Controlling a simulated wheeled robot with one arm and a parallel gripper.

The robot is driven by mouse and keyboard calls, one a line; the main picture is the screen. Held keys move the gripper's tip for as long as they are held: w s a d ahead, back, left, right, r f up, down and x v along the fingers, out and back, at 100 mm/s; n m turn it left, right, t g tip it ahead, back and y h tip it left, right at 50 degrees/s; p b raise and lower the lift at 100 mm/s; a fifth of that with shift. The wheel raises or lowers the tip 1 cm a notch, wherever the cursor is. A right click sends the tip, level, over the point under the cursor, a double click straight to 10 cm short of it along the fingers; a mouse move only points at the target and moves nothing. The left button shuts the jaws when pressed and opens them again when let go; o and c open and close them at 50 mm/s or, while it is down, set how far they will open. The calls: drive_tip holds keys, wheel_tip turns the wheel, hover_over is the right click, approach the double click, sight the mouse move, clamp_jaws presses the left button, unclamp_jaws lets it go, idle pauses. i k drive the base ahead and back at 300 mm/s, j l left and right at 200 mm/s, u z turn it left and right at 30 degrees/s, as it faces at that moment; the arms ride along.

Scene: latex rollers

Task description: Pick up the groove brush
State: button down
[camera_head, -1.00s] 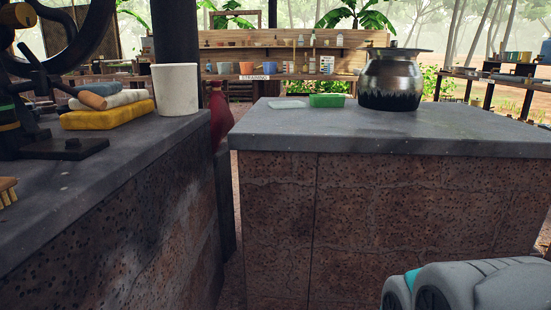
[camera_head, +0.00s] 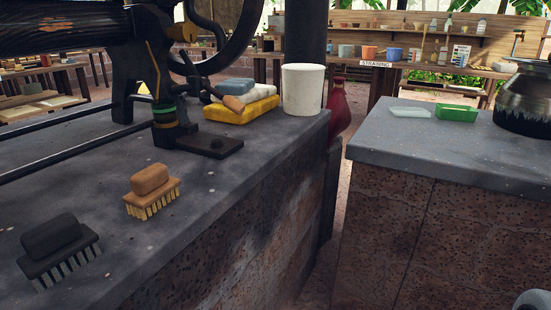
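Two brushes lie on the left stone counter (camera_head: 100,155). One brush (camera_head: 152,190) has a brown wooden block grip and yellow bristles, which face down. The other, a black brush (camera_head: 57,247) with pale grey bristles, lies nearer to me at the lower left. I cannot tell from the picture which of them is the groove brush. Both stand apart from each other with bare counter around them. My gripper is not in view; only a small grey part of my arm shows at the bottom right corner.
A black roller machine (camera_head: 150,60) stands behind the brushes. A white bucket (camera_head: 302,90) and folded cloths (camera_head: 240,108) are at the counter's far end.

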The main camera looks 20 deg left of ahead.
sight(153, 187)
drive_tip(key=u, duration=2)
drive_tip(key=j+z, duration=0.15)
drive_tip(key=k+l, duration=0.05)
